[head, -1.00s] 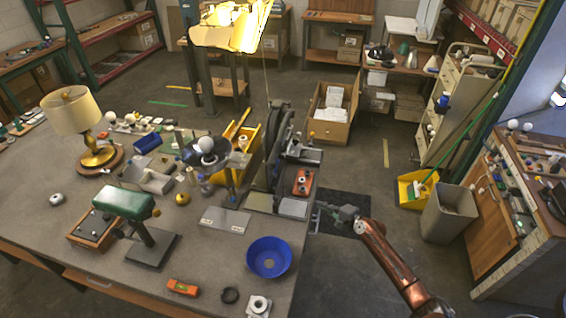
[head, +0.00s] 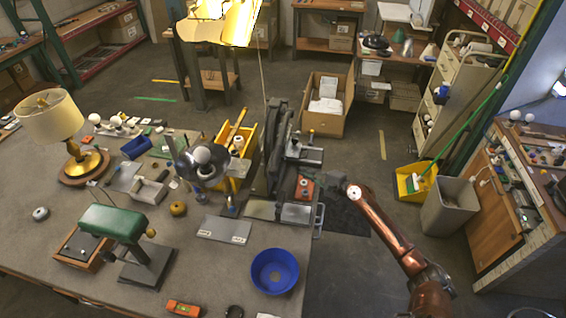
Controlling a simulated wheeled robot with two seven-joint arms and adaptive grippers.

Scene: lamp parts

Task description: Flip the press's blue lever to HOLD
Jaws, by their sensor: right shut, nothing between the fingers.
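The press seems to be the dark upright machine (head: 284,150) at the table's right edge. An orange block with a pale round part (head: 305,187) sits on its right side. I cannot make out a blue lever on the machine for certain. A small blue tip (head: 231,211) shows beside a grey plate with two white labels (head: 222,229), whose words are too small to read. My right gripper (head: 329,181) is shut and empty, just right of the orange block, partly lost against the dark background. Contact cannot be told. My left gripper is out of view.
A blue bowl (head: 274,271) stands near the table's front right edge. A green-padded stand (head: 112,222) and a lamp (head: 48,118) are on the left. A grey bin (head: 449,205) and a cabinet (head: 512,200) stand right of my arm. Floor lies between.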

